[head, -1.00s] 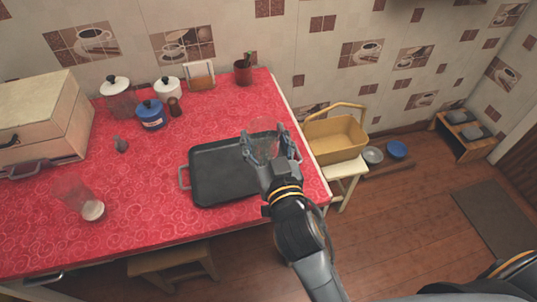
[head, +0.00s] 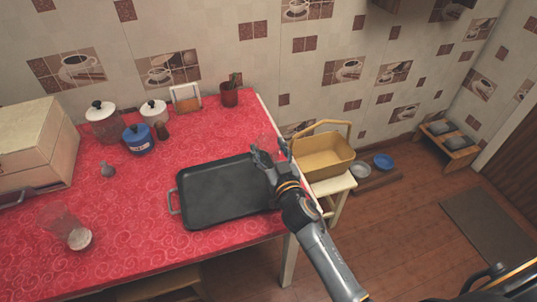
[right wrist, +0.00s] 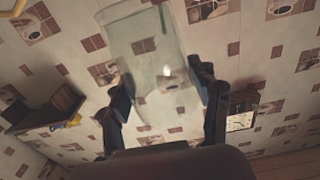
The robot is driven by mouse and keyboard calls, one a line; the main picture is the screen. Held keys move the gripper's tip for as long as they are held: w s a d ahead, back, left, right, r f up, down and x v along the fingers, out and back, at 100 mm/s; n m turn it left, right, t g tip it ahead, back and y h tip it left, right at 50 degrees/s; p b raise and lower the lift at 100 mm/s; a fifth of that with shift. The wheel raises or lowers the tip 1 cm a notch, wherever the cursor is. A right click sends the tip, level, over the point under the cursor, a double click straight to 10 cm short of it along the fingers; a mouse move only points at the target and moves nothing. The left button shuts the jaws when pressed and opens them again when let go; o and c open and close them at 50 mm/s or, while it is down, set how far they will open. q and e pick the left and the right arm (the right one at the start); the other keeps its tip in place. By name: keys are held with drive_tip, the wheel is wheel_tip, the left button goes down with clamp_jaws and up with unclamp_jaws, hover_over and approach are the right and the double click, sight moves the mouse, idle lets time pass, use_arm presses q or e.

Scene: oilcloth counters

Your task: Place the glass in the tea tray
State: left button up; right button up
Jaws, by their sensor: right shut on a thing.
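The tea tray (head: 215,190) is a dark rectangular tray with a handle at its left end, lying on the red oilcloth counter. My right gripper (head: 271,153) is at the tray's far right corner, near the counter's right edge. It is shut on the clear glass (head: 266,142), which is faint against the red cloth. In the right wrist view the glass (right wrist: 148,55) sits between the two dark fingers (right wrist: 163,100). The gripper hides the tray's right end.
A clear vessel with a whitish end (head: 78,239) lies at the counter's left. A yellow basket (head: 325,157) is on a stool to the right. The tray's middle is clear.

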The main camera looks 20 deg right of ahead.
drive_tip(key=shift+a+f, duration=0.1)
drive_tip(key=shift+f, duration=0.8)
